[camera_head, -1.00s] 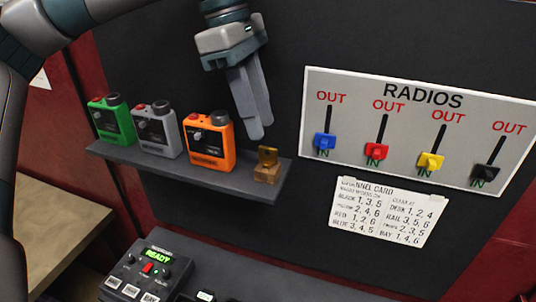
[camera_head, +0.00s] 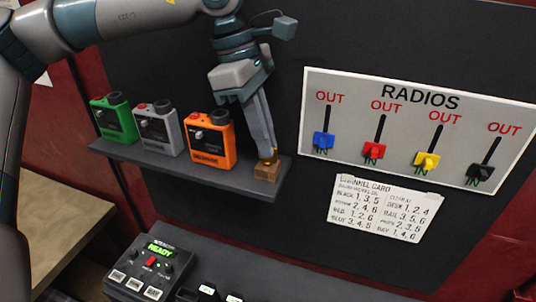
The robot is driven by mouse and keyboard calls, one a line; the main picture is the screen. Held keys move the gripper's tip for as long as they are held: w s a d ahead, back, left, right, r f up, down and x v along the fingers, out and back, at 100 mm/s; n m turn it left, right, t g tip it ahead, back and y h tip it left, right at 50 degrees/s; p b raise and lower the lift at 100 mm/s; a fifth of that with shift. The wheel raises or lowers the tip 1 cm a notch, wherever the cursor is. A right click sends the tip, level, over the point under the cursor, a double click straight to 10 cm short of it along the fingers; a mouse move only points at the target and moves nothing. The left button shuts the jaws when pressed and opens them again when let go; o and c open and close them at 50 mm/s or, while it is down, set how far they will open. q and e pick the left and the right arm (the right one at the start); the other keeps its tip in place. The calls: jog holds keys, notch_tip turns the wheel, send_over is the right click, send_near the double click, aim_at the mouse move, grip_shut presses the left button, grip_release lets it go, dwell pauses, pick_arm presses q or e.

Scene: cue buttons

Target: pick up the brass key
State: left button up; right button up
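The brass key (camera_head: 268,161) is at the right end of the shelf, on a small wooden block (camera_head: 266,173). Only a little of its brass colour shows, because the fingers cover most of it. My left gripper (camera_head: 266,154) points down with its fingertips at the key, just above the block. Its fingers are seen nearly one behind the other, so I cannot tell whether they are apart or closed on the key. My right gripper is not in view.
An orange radio (camera_head: 210,142), a grey one (camera_head: 157,131) and a green one (camera_head: 114,119) stand left of the block on the shelf (camera_head: 225,180). A RADIOS panel (camera_head: 455,135) with coloured sliders is to the right. A console (camera_head: 150,268) sits below.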

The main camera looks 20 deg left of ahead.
pick_arm(q)
grip_shut()
jog(key=shift+r+b, duration=0.65)
notch_tip(320, 180, up, 2)
jog(key=shift+r+b, duration=0.15)
jog(key=shift+b, duration=0.75)
jog(key=s+d+r+b, duration=0.5)
jog(key=d+r, duration=0.2)
jog(key=d, duration=0.3)
jog(key=shift+s+r, duration=0.25)
jog(key=shift+s, duration=0.15)
jog(key=shift+d, duration=0.1)
